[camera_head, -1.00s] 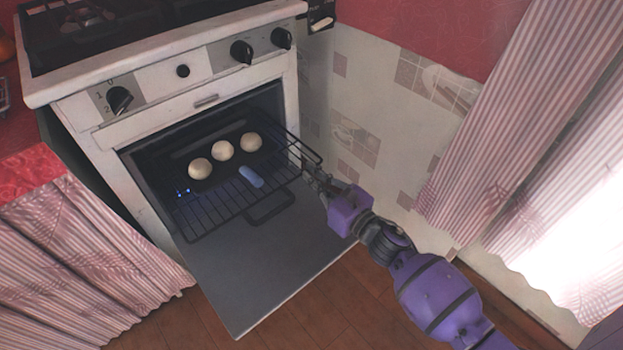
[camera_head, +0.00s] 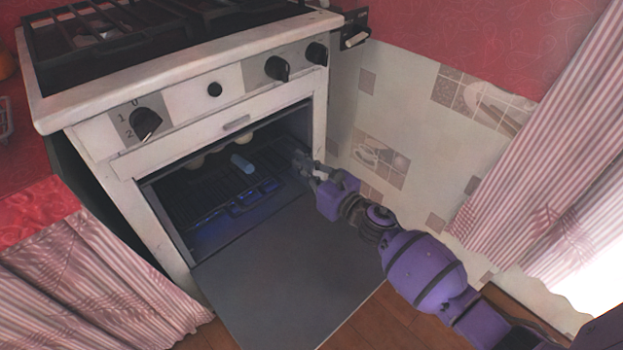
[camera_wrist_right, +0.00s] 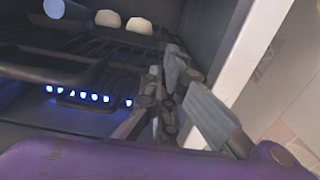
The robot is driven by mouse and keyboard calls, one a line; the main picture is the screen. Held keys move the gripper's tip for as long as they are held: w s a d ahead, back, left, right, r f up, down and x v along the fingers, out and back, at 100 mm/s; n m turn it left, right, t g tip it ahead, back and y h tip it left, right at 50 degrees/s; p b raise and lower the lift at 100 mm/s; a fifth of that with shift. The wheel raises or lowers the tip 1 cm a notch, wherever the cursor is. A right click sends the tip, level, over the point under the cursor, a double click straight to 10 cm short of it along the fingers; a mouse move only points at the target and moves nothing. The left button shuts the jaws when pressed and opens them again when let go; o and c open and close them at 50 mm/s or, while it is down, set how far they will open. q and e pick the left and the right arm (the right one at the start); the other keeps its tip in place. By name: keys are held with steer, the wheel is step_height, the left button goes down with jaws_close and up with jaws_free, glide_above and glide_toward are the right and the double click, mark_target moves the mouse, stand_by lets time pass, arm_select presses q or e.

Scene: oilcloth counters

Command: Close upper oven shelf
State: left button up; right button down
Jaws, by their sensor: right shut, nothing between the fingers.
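The upper oven shelf, a dark wire rack (camera_head: 207,183), is inside the oven (camera_head: 138,160), behind the lowered door (camera_head: 295,265). Pale round buns (camera_head: 228,150) and a light blue cylinder (camera_head: 242,163) are inside near the rack; the oven front partly hides the buns. The right wrist view shows the rack (camera_wrist_right: 92,46), two buns (camera_wrist_right: 138,25) and the cylinder (camera_wrist_right: 55,9) at upper left. My right gripper (camera_head: 303,160) is shut and empty at the right side of the oven opening, close to the rack's front right. Contact cannot be told. My left gripper is not in view.
Blue lights (camera_wrist_right: 80,95) glow below the rack. The oven's white right front edge (camera_wrist_right: 240,45) is close beside my right gripper. A tiled wall (camera_head: 400,150) and striped curtain (camera_head: 540,140) stand to the right. The open door's surface is clear.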

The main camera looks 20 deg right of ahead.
mark_target(279, 148)
steer(key=b+x, duration=0.2)
steer(key=x, duration=0.6)
steer(key=shift+f, duration=0.15)
steer(key=shift+w+a, duration=0.25)
steer(key=shift+w, duration=0.45)
steer(key=shift+r, duration=0.2)
